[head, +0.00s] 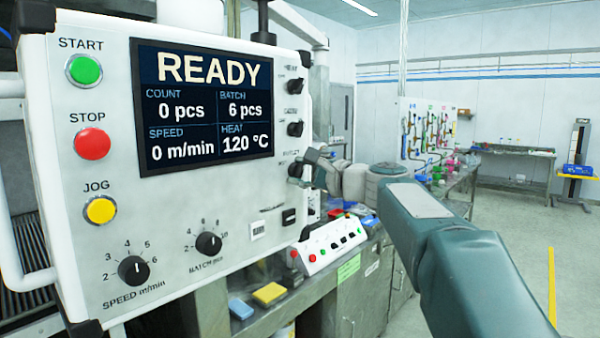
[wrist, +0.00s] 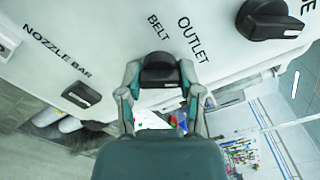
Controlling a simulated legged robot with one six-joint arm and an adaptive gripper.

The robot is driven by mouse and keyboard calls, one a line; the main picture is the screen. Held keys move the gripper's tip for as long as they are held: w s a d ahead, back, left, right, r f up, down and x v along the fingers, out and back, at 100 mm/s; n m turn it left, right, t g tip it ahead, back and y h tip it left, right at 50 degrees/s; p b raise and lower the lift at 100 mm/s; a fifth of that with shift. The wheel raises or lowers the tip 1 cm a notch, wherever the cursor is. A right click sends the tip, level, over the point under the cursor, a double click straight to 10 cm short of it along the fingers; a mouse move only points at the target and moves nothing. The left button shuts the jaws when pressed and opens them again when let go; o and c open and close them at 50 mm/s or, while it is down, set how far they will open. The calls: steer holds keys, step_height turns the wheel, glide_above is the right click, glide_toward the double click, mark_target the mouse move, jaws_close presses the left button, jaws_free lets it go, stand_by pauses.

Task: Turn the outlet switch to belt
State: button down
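The outlet switch (head: 296,169) is a small black knob low on the right edge of the white control panel (head: 180,220). In the wrist view its dark body (wrist: 160,70) sits below the words OUTLET and BELT. The position label on its other side is not readable, and its pointer is not clear. My gripper (head: 305,166) is at the switch. In the wrist view my gripper (wrist: 160,72) has one fingertip on each side of the knob, very close to it. I cannot tell whether the fingertips press on it.
Another black knob (wrist: 270,20) is beside the outlet switch, and a NOZZLE BAR switch (wrist: 82,95) is on the other side. The display (head: 207,105) reads READY. A small white button box (head: 330,245) stands on the bench below. The floor at right is open.

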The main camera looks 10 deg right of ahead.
steer(key=shift+f+n, duration=0.1)
steer(key=shift+n, duration=0.2)
steer(key=n, duration=0.5)
steer(key=shift+f, duration=0.15)
steer(key=n, duration=0.6)
steer(key=shift+w+f, duration=0.1)
steer(key=shift+f, duration=0.05)
steer(key=shift+n, duration=0.3)
stand_by(0.3)
steer(key=shift+c, duration=1.3)
jaws_free()
steer(key=shift+a, duration=0.1)
steer(key=shift+r, duration=0.2)
